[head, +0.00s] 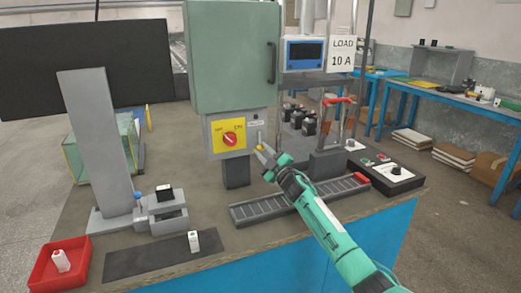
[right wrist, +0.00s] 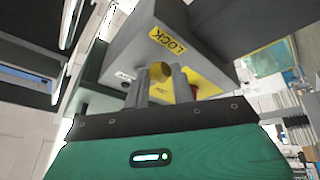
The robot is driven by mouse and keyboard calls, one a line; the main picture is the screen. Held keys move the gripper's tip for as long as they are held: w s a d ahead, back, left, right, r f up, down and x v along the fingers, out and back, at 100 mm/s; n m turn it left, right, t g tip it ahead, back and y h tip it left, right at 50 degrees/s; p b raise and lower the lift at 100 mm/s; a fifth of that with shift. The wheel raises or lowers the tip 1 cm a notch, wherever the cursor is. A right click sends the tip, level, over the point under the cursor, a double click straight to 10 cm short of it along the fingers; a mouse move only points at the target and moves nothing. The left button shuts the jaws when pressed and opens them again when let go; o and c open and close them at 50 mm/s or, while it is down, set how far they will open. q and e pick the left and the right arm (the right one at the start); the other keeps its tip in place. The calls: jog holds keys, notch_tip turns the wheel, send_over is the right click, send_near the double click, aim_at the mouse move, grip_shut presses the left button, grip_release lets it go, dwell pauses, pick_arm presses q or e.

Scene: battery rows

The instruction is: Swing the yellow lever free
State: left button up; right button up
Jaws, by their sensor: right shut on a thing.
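The yellow lever's round knob (head: 259,147) is at the right side of the grey switch box (head: 214,148), under the green cabinet. My right gripper (head: 263,152) reaches up to it from the lower right and is shut on it. In the right wrist view the yellow knob (right wrist: 160,71) sits between the two grey fingers (right wrist: 162,84), with a yellow LOCK label (right wrist: 167,40) above it. The rest of the lever is mostly hidden by the fingers. A red rotary switch (head: 230,139) on a yellow plate is left of the lever. My left gripper is not in view.
The green cabinet (head: 232,60) stands over the switch box. A grey slotted tray (head: 262,208) and a black control box (head: 392,179) lie near my right arm. A grey column stand (head: 92,130) and a red bin (head: 45,279) are at the left.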

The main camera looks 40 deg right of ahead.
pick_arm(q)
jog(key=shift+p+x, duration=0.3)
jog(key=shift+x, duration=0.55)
pick_arm(e)
jog(key=shift+s+d+n+y, duration=0.1)
jog(key=shift+d+n+y, duration=0.3)
jog(key=shift+n, duration=0.6)
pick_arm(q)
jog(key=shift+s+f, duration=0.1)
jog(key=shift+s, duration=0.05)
pick_arm(e)
jog(key=o, duration=1)
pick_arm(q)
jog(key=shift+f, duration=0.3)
pick_arm(e)
jog(key=s+d, duration=0.1)
jog(key=s, duration=1.3)
jog(key=shift+s+f, duration=0.4)
jog(key=shift+f, duration=0.05)
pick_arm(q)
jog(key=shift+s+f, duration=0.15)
